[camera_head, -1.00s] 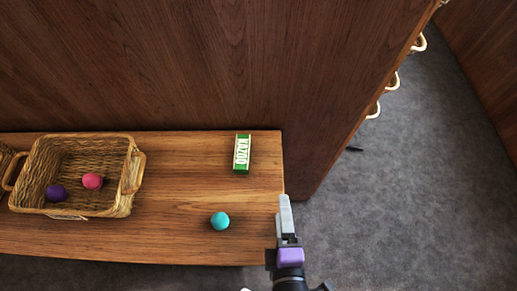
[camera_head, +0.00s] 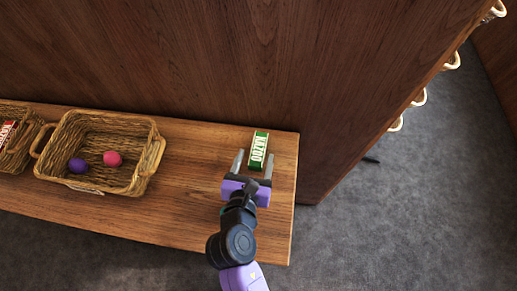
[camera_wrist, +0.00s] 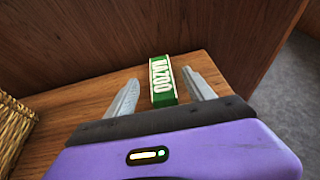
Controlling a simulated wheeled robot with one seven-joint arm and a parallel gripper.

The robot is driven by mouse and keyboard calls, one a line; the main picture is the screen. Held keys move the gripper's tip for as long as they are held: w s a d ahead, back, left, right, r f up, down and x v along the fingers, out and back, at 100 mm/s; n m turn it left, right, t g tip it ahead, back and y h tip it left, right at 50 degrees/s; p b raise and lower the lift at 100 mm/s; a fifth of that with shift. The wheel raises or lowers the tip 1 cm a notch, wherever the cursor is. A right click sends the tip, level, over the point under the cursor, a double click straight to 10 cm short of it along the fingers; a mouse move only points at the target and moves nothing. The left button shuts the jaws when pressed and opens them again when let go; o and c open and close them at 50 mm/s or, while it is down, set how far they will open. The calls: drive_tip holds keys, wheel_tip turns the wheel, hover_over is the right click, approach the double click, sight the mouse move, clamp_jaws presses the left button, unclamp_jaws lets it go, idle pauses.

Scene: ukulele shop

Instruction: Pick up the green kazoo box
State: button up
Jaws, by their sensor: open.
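The green kazoo box (camera_head: 258,151), with a white label reading KAZOO, lies on the wooden bench near its right end, close to the dark wood panel. My gripper (camera_head: 253,163) is open. Its two grey fingers point toward the box, one to each side of the box's near end. The wrist view shows the box (camera_wrist: 162,82) between the fingers (camera_wrist: 162,95), extending past their tips, with gaps on both sides. I cannot tell whether the fingers are down at the box's height.
A wicker basket (camera_head: 150,158) holding a purple ball (camera_head: 78,165) and a pink ball (camera_head: 113,159) stands on the bench (camera_head: 190,205) to the left. Another basket (camera_head: 20,158) is at the far left. The wood panel (camera_head: 200,60) rises behind the bench.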

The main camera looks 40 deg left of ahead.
sight(258, 151)
drive_tip(key=shift+f+x, duration=0.2)
drive_tip(key=shift+x, duration=1.1)
drive_tip(key=shift+f+x, duration=0.2)
drive_tip(key=shift+x, duration=1.1)
drive_tip(key=shift+s, duration=0.15)
clamp_jaws()
